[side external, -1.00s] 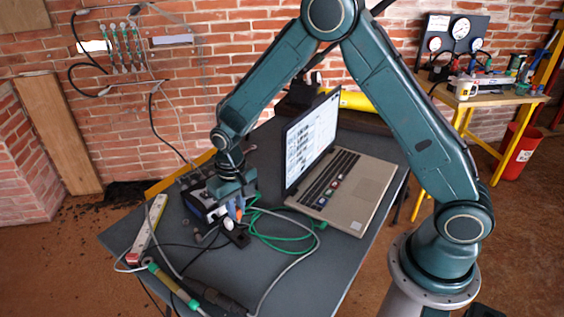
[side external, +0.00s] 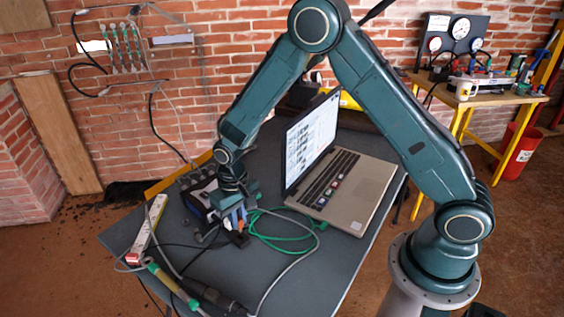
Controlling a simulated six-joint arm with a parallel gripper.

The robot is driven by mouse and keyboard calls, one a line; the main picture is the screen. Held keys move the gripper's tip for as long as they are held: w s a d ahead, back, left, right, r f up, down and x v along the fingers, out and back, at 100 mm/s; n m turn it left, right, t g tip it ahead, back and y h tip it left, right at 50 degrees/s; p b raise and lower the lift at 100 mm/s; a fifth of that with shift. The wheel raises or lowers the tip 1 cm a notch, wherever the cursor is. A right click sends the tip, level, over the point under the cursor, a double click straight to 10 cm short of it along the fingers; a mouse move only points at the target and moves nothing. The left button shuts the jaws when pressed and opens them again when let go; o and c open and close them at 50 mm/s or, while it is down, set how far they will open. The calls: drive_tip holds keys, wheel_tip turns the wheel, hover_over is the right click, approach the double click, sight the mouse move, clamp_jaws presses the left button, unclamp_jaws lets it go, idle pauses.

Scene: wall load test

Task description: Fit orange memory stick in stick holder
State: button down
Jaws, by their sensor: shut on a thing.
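The orange memory stick (side external: 240,225) shows as a small orange patch at the tips of my gripper (side external: 236,220). My gripper points down over the dark table and is shut on the stick. The small black stick holder (side external: 239,239) lies on the table directly below the stick. The stick's lower end is at or just above the holder; at this size I cannot tell whether it is in a slot. The fingers hide part of the stick.
An open laptop (side external: 345,190) stands right of my gripper. A dark box with a pale front (side external: 203,200) is close on the left. Green and grey cables (side external: 285,238) loop beside the holder. A white power strip (side external: 148,228) lies at the table's left edge (side external: 118,238).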

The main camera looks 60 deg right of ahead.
drive_tip(key=shift+f, duration=1.05)
drive_tip(key=shift+f, duration=0.9)
idle(2.2)
drive_tip(key=c, duration=1.3)
unclamp_jaws()
drive_tip(key=c, duration=0.3)
drive_tip(key=shift+c, duration=0.2)
drive_tip(key=shift+r, duration=0.15)
drive_tip(key=shift+r, duration=3.35)
drive_tip(key=shift+r, duration=0.1)
